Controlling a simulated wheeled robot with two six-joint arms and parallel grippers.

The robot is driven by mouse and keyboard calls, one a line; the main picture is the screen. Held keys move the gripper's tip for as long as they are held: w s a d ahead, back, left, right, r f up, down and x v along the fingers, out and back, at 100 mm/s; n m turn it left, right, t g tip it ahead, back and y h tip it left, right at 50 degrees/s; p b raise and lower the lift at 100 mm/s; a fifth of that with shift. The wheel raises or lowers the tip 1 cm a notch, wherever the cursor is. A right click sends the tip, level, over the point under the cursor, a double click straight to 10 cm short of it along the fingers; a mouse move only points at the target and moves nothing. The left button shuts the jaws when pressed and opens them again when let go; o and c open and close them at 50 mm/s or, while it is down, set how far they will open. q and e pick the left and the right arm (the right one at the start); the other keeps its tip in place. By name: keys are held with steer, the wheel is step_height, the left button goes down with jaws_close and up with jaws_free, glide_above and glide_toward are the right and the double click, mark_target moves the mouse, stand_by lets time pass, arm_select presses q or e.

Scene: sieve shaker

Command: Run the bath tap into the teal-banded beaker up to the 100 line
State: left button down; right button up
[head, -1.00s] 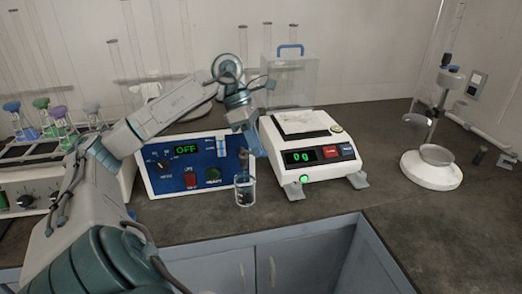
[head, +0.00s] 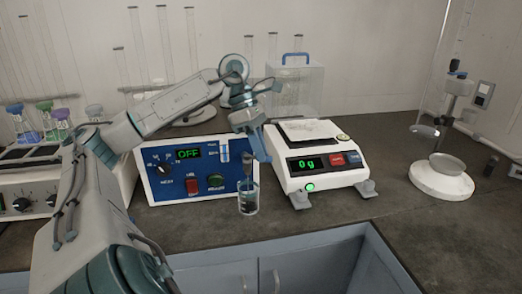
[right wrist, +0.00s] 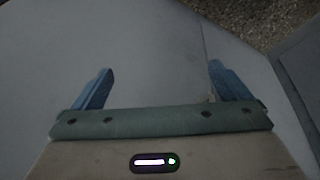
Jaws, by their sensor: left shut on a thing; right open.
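The clear beaker (head: 248,203) stands upright on the counter in front of the blue-fronted bath (head: 175,182), near its right end. A teal tint shows at its upper part; its graduations and water level are too small to read. The dark bath tap (head: 246,172) comes down just above the beaker mouth. My left gripper (head: 259,153) is at the tap, above the beaker, with blue fingers shut on what appears to be the tap; the fingers partly hide it. The bath display reads OFF. My right gripper (right wrist: 155,90) is open and empty in the right wrist view.
A balance (head: 318,163) reading 0 g stands close to the right of the beaker. A white stand with a dish (head: 442,180) is further right. A rack with coloured-top flasks (head: 45,125) is at the left. Counter between balance and stand is clear.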

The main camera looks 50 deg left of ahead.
arm_select(q)
steer(key=shift+r, duration=0.2)
steer(key=c, duration=1.4)
jaws_free()
steer(key=shift+a+r, duration=0.2)
steer(key=shift+r, duration=0.15)
steer(key=p+v, duration=0.5)
steer(key=v, duration=0.5)
steer(key=shift+s, duration=0.1)
arm_select(e)
step_height(320, 180, down, 16)
steer(key=d+g, duration=0.1)
steer(key=shift+s+d+f, duration=0.2)
steer(key=shift+s+d, duration=0.1)
steer(key=shift+s, duration=0.05)
